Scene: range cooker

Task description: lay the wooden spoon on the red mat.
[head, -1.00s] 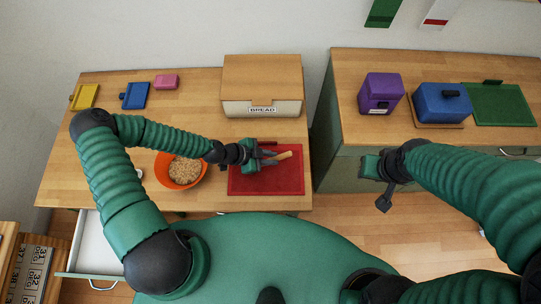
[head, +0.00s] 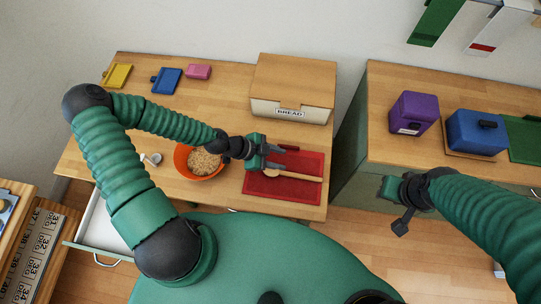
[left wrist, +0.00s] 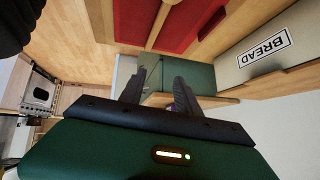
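The wooden spoon (head: 298,176) lies across the red mat (head: 290,190), its bowl to the left and its handle end close to the mat's right edge. In the left wrist view the spoon (left wrist: 162,22) shows against the red mat (left wrist: 133,22), clear of the fingers. My left gripper (head: 283,156) is over the mat, just behind the spoon; its two fingers (left wrist: 160,80) are spread with nothing between them. My right gripper (head: 397,205) hangs empty in front of the right counter; its finger opening is not clear.
A bread box (head: 292,88) stands behind the mat. An orange bowl (head: 185,166) of small pale pieces is left of it, near my left wrist. Purple (head: 412,114) and blue (head: 476,132) containers stand on the right counter. An open drawer (head: 100,228) juts out front left.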

